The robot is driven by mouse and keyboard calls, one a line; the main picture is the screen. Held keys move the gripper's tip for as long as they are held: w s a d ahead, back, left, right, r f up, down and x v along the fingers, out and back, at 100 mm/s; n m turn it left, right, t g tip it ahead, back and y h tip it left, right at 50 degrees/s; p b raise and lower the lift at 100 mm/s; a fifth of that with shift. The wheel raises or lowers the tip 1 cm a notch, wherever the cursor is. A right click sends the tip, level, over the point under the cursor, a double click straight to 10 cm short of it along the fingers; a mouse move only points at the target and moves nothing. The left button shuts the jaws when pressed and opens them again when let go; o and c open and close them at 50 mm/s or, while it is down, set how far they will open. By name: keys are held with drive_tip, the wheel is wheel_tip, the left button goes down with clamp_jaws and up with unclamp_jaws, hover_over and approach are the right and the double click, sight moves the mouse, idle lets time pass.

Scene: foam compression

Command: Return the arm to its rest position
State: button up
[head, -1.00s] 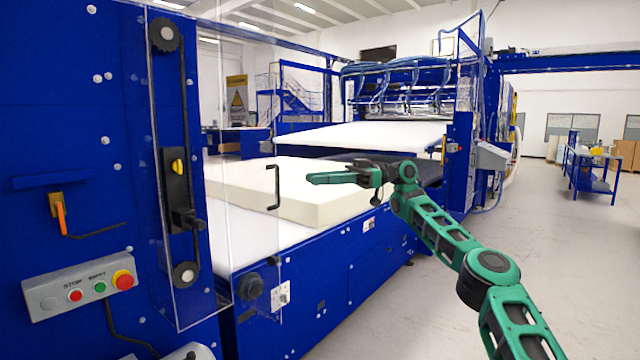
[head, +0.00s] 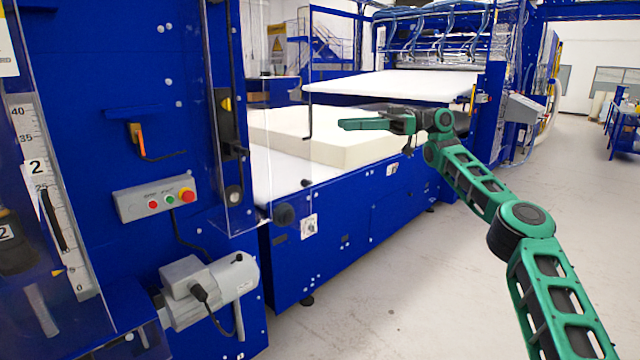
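My green arm (head: 478,181) reaches in from the lower right of the head view, stretched out toward the machine. My gripper (head: 352,124) is at its far end, pointing left, and appears in front of the cream foam block (head: 340,150). I see the gripper side-on, so the gap between its fingers does not show. Nothing is visibly held in it. The foam block lies on the white bed of the blue machine (head: 275,185), partly hidden by my gripper and the clear guard.
A clear guard door with a black handle (head: 308,108) stands left of my gripper. A control box with buttons (head: 155,198) is on the blue panel, with a grey motor (head: 208,288) below it. Open grey floor (head: 400,300) lies under my arm.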

drive_tip(key=s+a+f+m+g+h, duration=0.15)
drive_tip(key=s+a+h, duration=0.45)
drive_tip(key=s+a, duration=0.65)
drive_tip(key=s+d+f+m+t+h, duration=0.1)
drive_tip(key=s+f+m+t+h, duration=0.35)
drive_tip(key=f, duration=0.95)
drive_tip(key=s+d+f+m+h, duration=0.2)
drive_tip(key=s+d+m, duration=0.2)
drive_tip(key=d, duration=0.5)
drive_tip(key=s+d+f+m+h, duration=0.2)
drive_tip(key=s+d+f+m, duration=0.1)
drive_tip(key=d, duration=0.5)
drive_tip(key=s+d+f+m+h, duration=0.2)
drive_tip(key=s+d+m, duration=0.2)
drive_tip(key=d, duration=0.5)
drive_tip(key=s+d+f+m, duration=0.2)
drive_tip(key=s+d+m, duration=0.1)
drive_tip(key=s+d, duration=0.3)
drive_tip(key=s+d+f+m, duration=0.2)
drive_tip(key=s+d, duration=0.4)
drive_tip(key=s, duration=0.4)
drive_tip(key=s+d+f+m+t, duration=0.1)
drive_tip(key=s+d+f+m, duration=0.1)
drive_tip(key=s+d+m, duration=0.3)
drive_tip(key=s+d+h, duration=0.1)
drive_tip(key=s, duration=0.3)
